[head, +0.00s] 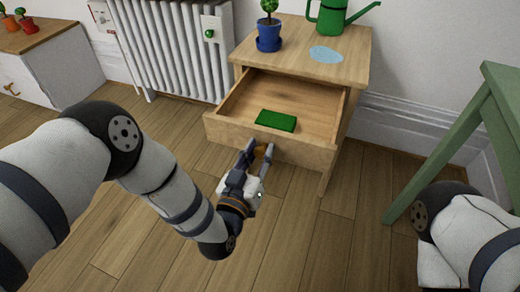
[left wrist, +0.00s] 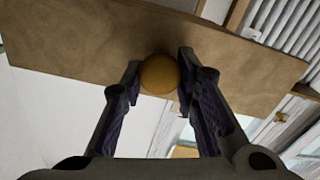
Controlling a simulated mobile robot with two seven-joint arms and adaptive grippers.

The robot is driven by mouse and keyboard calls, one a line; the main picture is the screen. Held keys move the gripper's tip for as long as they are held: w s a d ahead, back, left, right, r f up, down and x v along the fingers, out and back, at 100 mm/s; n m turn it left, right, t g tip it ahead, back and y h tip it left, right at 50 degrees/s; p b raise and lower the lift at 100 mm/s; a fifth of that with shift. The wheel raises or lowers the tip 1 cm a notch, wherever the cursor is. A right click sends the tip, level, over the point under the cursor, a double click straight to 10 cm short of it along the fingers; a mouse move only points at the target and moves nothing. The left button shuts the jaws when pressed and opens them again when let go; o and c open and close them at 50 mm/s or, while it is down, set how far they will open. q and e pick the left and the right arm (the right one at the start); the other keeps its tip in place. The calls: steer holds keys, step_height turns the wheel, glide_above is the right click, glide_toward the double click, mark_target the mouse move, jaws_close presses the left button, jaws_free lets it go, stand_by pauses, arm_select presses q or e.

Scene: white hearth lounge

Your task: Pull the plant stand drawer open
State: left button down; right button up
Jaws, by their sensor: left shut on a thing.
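The wooden plant stand (head: 352,62) stands in the upper middle of the head view. Its drawer (head: 220,129) is pulled well out, and its inside shows. A green block-like thing (head: 276,121) lies in the drawer. My left gripper (head: 259,152) is at the middle of the drawer front, shut on the round knob. In the left wrist view the knob (left wrist: 158,75) sits between the two fingers of my left gripper (left wrist: 159,82), against the drawer front (left wrist: 90,50). My right gripper is not in view; only part of my right arm shows at the lower right.
A blue pot with a small plant (head: 269,36), a green watering can (head: 330,16) and a light blue patch (head: 326,55) are on the stand top. A white radiator (head: 170,50) is at its left. A green stool (head: 470,120) stands at the right. The wooden floor in front is clear.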

arm_select(q)
steer(key=shift+f, duration=0.1)
steer(key=c, duration=1.2)
jaws_free()
steer(key=shift+s, duration=0.1)
steer(key=v, duration=1.2)
